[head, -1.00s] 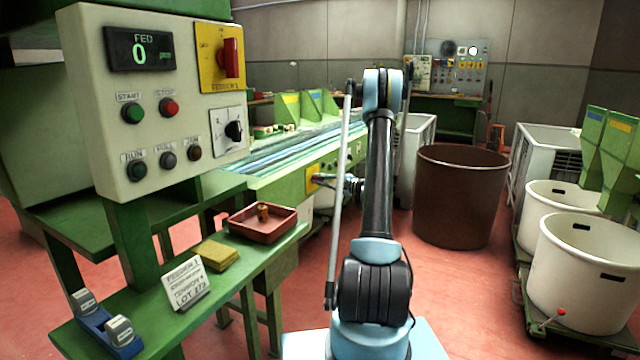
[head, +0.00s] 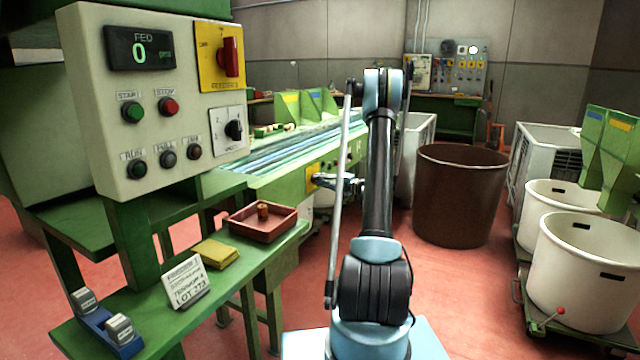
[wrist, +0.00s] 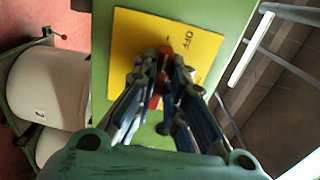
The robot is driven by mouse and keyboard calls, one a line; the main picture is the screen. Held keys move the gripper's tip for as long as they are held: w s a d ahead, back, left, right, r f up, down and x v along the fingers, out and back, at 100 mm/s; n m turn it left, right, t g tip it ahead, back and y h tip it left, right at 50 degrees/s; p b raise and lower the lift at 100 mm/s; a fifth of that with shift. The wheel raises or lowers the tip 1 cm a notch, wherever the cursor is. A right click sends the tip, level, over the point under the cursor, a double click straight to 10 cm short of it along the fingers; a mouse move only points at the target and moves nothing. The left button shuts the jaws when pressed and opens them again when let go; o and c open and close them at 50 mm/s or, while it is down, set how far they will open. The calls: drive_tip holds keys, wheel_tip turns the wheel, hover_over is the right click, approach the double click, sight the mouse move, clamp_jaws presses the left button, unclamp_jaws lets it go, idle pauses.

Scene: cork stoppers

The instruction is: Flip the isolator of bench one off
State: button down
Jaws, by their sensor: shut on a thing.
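The isolator is a yellow plate (wrist: 203,48) with a red handle (wrist: 157,92) on a green panel, seen in the wrist view. Dark lettering on the plate appears turned on its side. My gripper (wrist: 163,85) is shut on the red handle, and its fingers hide most of it, so its exact angle is hard to read. In the head view my gripper (head: 328,181) reaches the yellow plate (head: 312,177) on the side of the long green bench (head: 285,193). The handle is hidden there.
A control box (head: 100,100) with another red switch (head: 231,57) on yellow stands at the near left. A red tray (head: 285,226) lies on the green table. A brown bin (head: 460,200) and white tubs (head: 585,280) stand on the right. Red floor lies between.

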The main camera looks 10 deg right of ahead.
drive_tip(key=shift+s+f, duration=0.1)
drive_tip(key=shift+f, duration=0.05)
drive_tip(key=c, duration=1.6)
unclamp_jaws()
drive_tip(key=shift+c, duration=0.2)
drive_tip(key=v, duration=1.1)
drive_tip(key=shift+s+d, duration=0.15)
drive_tip(key=shift+d, duration=0.25)
